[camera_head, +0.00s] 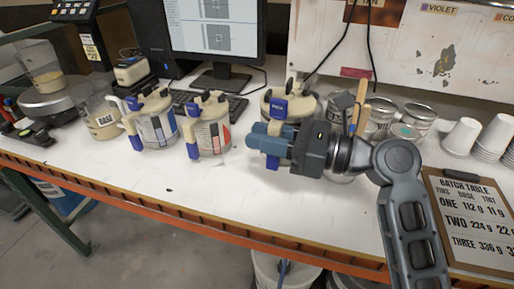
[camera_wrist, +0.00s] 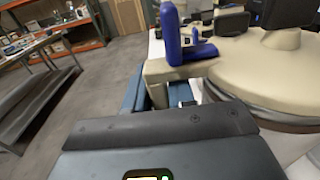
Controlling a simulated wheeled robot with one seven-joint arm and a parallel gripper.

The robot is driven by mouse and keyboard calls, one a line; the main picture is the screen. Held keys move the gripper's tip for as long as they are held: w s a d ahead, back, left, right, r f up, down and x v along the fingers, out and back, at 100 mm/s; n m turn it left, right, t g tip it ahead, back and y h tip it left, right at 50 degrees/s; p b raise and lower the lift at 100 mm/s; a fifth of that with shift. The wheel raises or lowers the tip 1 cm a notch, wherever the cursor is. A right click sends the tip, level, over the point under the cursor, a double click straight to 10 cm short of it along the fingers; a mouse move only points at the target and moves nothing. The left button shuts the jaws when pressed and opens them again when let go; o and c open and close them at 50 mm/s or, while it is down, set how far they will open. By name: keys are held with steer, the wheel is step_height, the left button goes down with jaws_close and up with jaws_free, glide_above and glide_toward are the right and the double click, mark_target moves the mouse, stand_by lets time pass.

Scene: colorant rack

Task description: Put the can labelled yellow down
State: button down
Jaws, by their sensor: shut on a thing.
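My gripper (camera_head: 264,141) is shut on the cream handle of a can (camera_head: 281,98) with a cream lid and blue levers. The can stands upright at the middle of the bench, in front of the monitor. My gripper and wrist hide its body and label, so I cannot read its colour or tell whether its base touches the bench. In the wrist view the can's lid (camera_wrist: 265,68) fills the right side, and its handle (camera_wrist: 180,68) runs into my jaws. Two similar cans stand to the left, one with a blue-marked label (camera_head: 157,122), one with a red-marked label (camera_head: 211,128).
A keyboard (camera_head: 232,108) and monitor (camera_head: 216,28) are behind the cans. Glass jars (camera_head: 416,118) and white paper cups (camera_head: 461,135) stand at the right, near a clipboard (camera_head: 478,220). The bench front (camera_head: 130,205) is clear at left.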

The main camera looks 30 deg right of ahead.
steer(key=w+f, duration=0.5)
steer(key=f, duration=0.2)
steer(key=shift+w+d+f, duration=0.2)
steer(key=shift+w+d, duration=0.2)
steer(key=shift+f, duration=0.1)
steer(key=c, duration=1)
jaws_free()
steer(key=shift+f, duration=0.1)
steer(key=shift+o, duration=0.2)
steer(key=b+v, duration=0.1)
steer(key=v, duration=1.1)
